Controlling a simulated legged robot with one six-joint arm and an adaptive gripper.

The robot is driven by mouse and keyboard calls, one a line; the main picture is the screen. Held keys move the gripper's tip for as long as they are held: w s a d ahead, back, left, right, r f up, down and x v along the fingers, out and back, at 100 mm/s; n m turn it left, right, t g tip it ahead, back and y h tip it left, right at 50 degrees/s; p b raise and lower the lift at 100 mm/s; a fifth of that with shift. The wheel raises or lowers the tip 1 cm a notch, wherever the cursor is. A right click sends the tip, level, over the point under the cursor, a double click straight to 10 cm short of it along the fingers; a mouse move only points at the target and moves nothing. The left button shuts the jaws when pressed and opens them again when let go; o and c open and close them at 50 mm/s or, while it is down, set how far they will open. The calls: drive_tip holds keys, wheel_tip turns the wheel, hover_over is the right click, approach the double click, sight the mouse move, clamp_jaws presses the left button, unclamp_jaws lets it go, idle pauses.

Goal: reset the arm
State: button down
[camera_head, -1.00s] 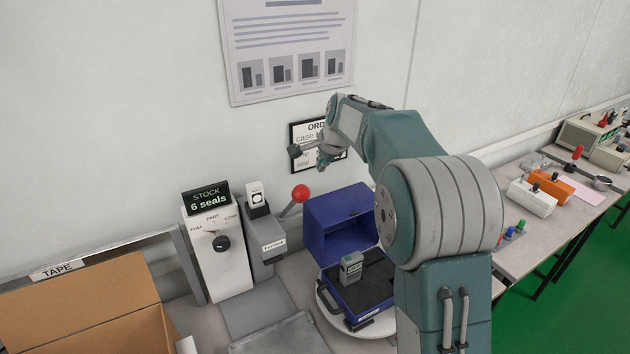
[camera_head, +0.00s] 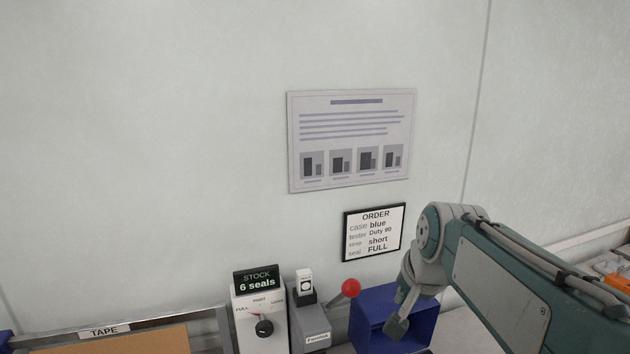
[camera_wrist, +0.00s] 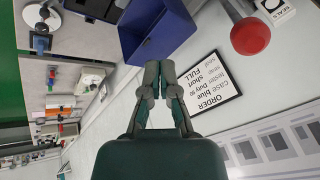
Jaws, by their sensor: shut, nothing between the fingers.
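My gripper (camera_wrist: 159,75) is shut and empty in the wrist view, its two fingers together in mid-air. In the head view my gripper (camera_head: 397,326) hangs in front of the blue case (camera_head: 417,334), with my arm reaching in from the lower right. The blue case also shows at the top of the wrist view (camera_wrist: 150,30). The gripper appears apart from the case and the wall. The tester inside the case cannot be seen now.
A lever with a red ball (camera_head: 350,287) stands left of the case; the ball looms in the wrist view (camera_wrist: 250,35). A stock dial box (camera_head: 262,325) is further left. An order sign (camera_head: 374,232) and a poster (camera_head: 352,140) hang on the wall. A cardboard box (camera_head: 140,341) is lower left.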

drive_tip(key=s+f+n, duration=0.3)
drive_tip(key=s, duration=0.5)
drive_tip(key=s+f+n, duration=0.3)
drive_tip(key=s, duration=0.6)
drive_tip(key=shift+s+d+f+h, duration=0.2)
drive_tip(key=shift+s+f+h, duration=0.1)
drive_tip(key=shift+f+h, duration=0.1)
